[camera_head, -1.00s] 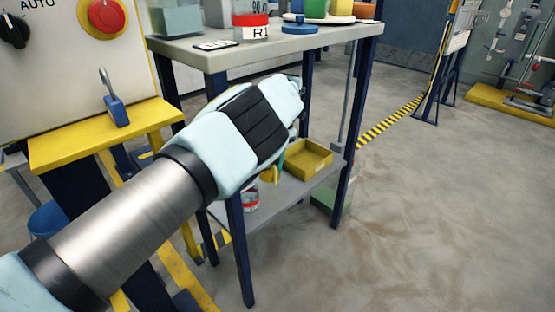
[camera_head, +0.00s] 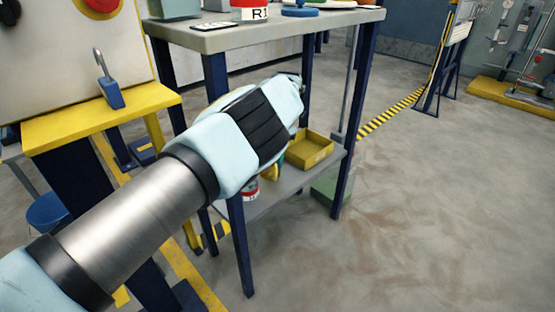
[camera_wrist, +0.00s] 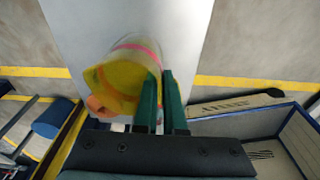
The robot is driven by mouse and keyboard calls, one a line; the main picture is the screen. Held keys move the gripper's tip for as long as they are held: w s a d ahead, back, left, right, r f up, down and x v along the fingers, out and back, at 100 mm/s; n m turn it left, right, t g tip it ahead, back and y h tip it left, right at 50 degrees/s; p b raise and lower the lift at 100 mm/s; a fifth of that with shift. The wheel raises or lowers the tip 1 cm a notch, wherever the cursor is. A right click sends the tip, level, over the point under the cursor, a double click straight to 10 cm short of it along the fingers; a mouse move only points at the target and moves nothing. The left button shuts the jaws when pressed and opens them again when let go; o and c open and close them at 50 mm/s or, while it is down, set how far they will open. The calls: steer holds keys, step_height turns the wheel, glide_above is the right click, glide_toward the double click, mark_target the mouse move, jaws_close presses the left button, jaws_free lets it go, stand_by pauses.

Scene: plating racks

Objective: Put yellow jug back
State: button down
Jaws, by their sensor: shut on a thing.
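The yellow jug (camera_wrist: 118,82), with a pink band and an orange part at its lower left, shows blurred in the wrist view. My gripper (camera_wrist: 160,88) has two green fingers close together at the jug's right side. It is shut on the jug; the exact part between the fingers is hard to make out. A pale grey surface lies beyond the jug in that view. In the head view my own arm hides most of the gripper and jug, beside the grey-topped table (camera_head: 265,32) with blue legs.
A yellow tray (camera_head: 318,158) and a red-and-white can (camera_head: 250,190) are on the table's lower shelf (camera_head: 285,190). A red-and-white labelled container (camera_head: 250,10) stands on top. A yellow ledge (camera_head: 95,120) with a blue padlock (camera_head: 110,95) is at left.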

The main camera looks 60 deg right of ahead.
steer(key=shift+f, duration=0.45)
steer(key=c, duration=0.9)
jaws_free()
steer(key=shift+s+d+r+p, duration=0.15)
steer(key=shift+d+r, duration=0.1)
steer(key=shift+r, duration=1.6)
steer(key=shift+d+r+p, duration=0.15)
steer(key=shift+d+r, duration=0.1)
steer(key=shift+r, duration=1.6)
